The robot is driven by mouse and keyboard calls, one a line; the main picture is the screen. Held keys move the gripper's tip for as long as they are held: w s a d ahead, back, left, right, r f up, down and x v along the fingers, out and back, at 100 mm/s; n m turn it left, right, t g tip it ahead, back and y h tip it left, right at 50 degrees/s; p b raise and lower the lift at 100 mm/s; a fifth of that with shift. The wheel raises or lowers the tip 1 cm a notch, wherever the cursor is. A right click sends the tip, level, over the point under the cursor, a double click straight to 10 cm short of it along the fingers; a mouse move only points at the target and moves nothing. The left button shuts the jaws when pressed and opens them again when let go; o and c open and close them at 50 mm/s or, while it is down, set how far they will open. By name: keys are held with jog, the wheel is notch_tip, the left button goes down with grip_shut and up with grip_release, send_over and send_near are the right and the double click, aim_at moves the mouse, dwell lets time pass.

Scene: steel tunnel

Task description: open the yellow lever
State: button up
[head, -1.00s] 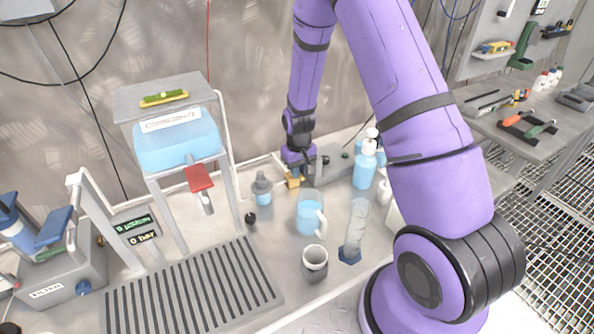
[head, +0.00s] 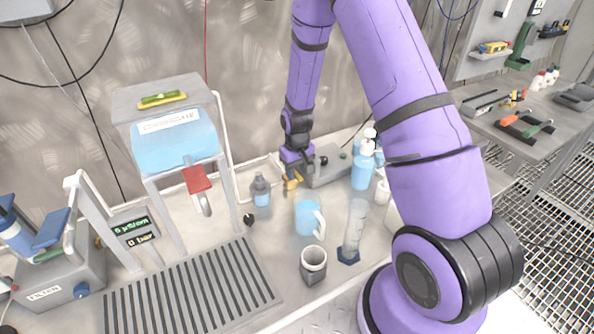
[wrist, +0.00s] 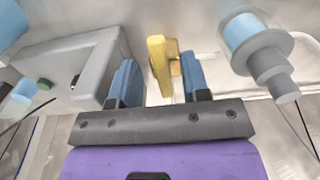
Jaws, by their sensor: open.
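The yellow lever (head: 291,181) is on the pipework at the back of the bench, beside a grey box. In the wrist view the lever (wrist: 159,66) stands between the two blue-padded fingers of my gripper (wrist: 162,80). The gripper is open, with a gap showing on each side of the lever. In the head view my gripper (head: 296,171) is right at the lever, coming from above. The fingers are small and partly hidden there, so contact is hard to tell.
A grey box (head: 328,168) sits just right of the lever. A small bottle (head: 260,190) stands to its left. A blue jug (head: 308,217), a grey cup (head: 313,264) and a cylinder (head: 353,232) stand in front. A dispenser with a red lever (head: 198,181) is at left.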

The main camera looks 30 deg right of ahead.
notch_tip(320, 180, up, 11)
jog(key=shift+f, duration=0.2)
dwell(0.6)
notch_tip(320, 180, up, 13)
jog(key=t, duration=0.1)
send_over(297, 174)
jog(key=s+a, duration=0.2)
jog(key=s, duration=0.2)
jog(key=s+a+r+t, duration=0.1)
jog(key=s+r+t, duration=0.1)
jog(key=s+r, duration=0.6)
jog(key=s+a+r+t, duration=0.1)
jog(key=s+r+t, duration=0.1)
jog(key=s+r, duration=0.7)
jog(key=s, duration=0.8)
jog(key=shift+s+a, duration=0.2)
jog(key=shift+a, duration=0.1)
jog(key=shift+r, duration=0.1)
